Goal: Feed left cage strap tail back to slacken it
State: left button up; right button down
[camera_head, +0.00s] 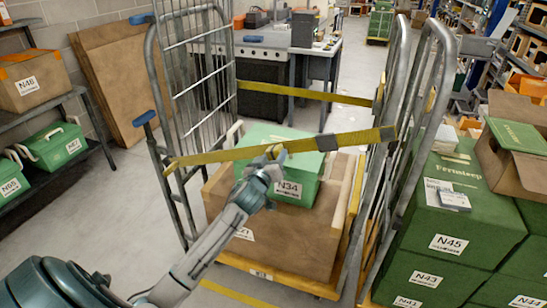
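A roll cage (158,75) with grey tube sides stands in the middle. A yellow strap (225,154) runs across its front, rising slightly to the right. A dark buckle (327,142) sits on the strap right of its middle, and a dark piece shows at its right end. A loose tail cannot be made out. My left gripper (275,153) is at the middle of the strap, left of the buckle, with its pale fingertips overlapping the strap's lower edge. Whether they are closed on it cannot be told. My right gripper is not in view.
Inside the cage, a green box N34 (301,172) sits on a large brown carton (290,240). A second yellow strap (300,93) crosses behind. Green boxes N45 (460,215) are stacked close on the right. Shelving (75,160) stands left.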

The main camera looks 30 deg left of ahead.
aim_at(300, 146)
pick_arm(q)
jog(key=c, duration=0.7)
jog(key=shift+d+r, duration=0.2)
jog(key=shift+d, duration=0.05)
jog(key=d, duration=0.2)
jog(key=w+d+r, duration=0.1)
jog(key=d, duration=0.1)
jog(key=d+r+p, duration=0.1)
jog(key=d, duration=0.1)
jog(key=shift+w+d+r, duration=0.1)
jog(key=shift+w+r, duration=0.15)
jog(key=shift+w, duration=0.05)
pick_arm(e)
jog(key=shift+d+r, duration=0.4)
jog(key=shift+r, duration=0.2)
pick_arm(q)
jog(key=o, duration=1.2)
jog(key=shift+o, duration=0.9)
jog(key=shift+d, duration=0.15)
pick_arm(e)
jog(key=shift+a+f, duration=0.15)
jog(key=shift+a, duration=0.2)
